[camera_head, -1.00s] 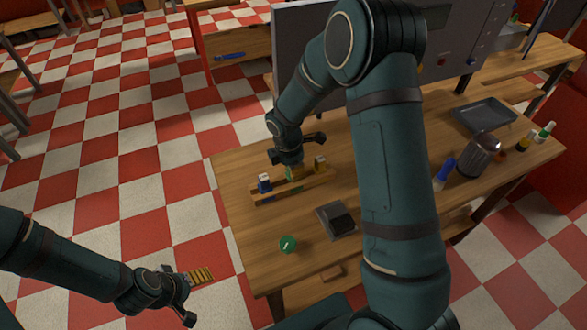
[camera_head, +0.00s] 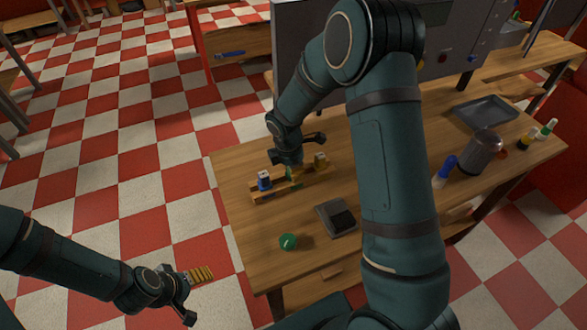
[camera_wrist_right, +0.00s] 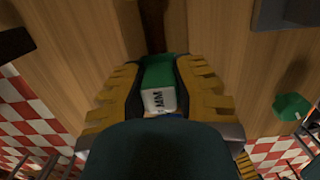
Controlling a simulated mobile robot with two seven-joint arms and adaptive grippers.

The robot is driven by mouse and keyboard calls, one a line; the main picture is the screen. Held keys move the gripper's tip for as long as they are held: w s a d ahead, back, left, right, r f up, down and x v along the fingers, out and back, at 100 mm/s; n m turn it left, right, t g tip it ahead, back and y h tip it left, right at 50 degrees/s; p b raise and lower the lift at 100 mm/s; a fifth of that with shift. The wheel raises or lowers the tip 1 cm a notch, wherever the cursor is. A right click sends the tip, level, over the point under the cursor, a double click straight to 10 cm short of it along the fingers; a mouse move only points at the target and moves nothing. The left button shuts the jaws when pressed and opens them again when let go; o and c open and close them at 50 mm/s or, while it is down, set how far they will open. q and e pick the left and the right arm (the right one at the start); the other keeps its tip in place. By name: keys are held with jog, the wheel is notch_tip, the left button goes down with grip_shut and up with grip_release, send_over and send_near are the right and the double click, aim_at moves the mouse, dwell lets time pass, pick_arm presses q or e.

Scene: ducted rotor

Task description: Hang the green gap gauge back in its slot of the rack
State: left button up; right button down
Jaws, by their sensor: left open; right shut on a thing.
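The wooden rack (camera_head: 276,191) stands on the table, with a blue gauge (camera_head: 264,181) at its left end and a yellow gauge (camera_head: 320,161) at its right end. My right gripper (camera_head: 291,167) is over the rack's middle, between them. It is shut on the green gap gauge (camera_wrist_right: 158,72), which has a white label with dark lettering. In the head view only a small green part shows under the gripper. I cannot tell whether the gauge is seated in its slot. My left gripper (camera_head: 193,296) is open and empty, off the table's left edge.
A green round piece (camera_head: 288,242) and a grey box with a dark top (camera_head: 337,218) lie in front of the rack. A tray (camera_head: 485,112), a grey canister (camera_head: 480,152) and several bottles stand at the right. A large grey panel (camera_head: 300,55) rises behind.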

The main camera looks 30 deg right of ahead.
dwell(0.4)
jog(key=c, duration=0.8)
grip_release()
jog(key=shift+r, duration=0.1)
